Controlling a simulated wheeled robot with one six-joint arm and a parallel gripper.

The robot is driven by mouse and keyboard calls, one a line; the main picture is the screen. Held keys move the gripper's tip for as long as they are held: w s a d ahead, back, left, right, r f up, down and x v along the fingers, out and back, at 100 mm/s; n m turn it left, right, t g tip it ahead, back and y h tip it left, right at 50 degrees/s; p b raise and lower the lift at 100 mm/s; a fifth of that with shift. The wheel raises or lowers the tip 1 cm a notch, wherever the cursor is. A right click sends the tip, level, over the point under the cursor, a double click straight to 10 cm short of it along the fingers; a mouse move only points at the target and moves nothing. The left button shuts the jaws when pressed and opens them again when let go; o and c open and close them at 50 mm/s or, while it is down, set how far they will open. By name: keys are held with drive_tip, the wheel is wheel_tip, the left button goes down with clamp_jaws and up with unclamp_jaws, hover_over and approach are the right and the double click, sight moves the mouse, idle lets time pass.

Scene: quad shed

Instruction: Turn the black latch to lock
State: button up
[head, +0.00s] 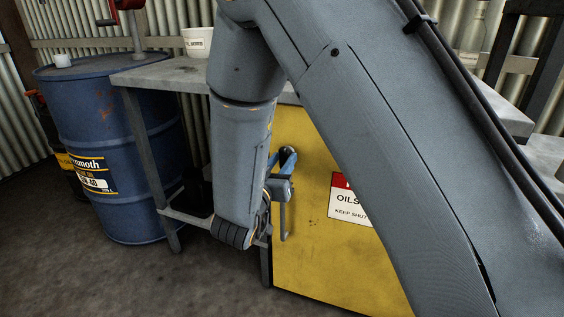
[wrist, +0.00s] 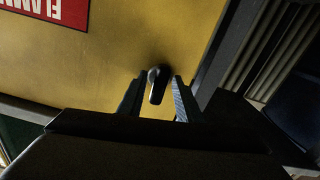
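The black latch (wrist: 159,88) is on the yellow cabinet door (wrist: 135,45), with a small rounded light end at its upper left in the wrist view. My gripper (wrist: 157,97) is open, with one finger on each side of the latch and a visible gap to each. I cannot tell how deep the fingertips reach around it. In the head view my gripper (head: 288,160) is at the upper left of the cabinet door (head: 310,255), and my arm and fingers hide most of the latch.
A grey workbench (head: 165,75) stands over the cabinet, with a white tub (head: 197,42) on top. A blue drum (head: 100,150) stands to the left. A red and white sign (head: 350,200) is on the door. The floor (head: 120,275) at front left is clear.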

clamp_jaws()
drive_tip(key=shift+r+n+p, duration=0.1)
drive_tip(key=shift+n+p, duration=0.2)
drive_tip(key=shift+p, duration=0.25)
drive_tip(key=n+p, duration=0.1)
drive_tip(key=p, duration=0.2)
drive_tip(key=shift+s+r+n, duration=0.1)
drive_tip(key=shift+n, duration=0.3)
drive_tip(key=n+p, duration=0.3)
drive_tip(key=p, duration=0.2)
drive_tip(key=n+p, duration=0.5)
drive_tip(key=n, duration=0.1)
drive_tip(key=shift+d, duration=0.1)
drive_tip(key=n+p, duration=0.3)
drive_tip(key=n, duration=0.1)
drive_tip(key=shift+n, duration=0.3)
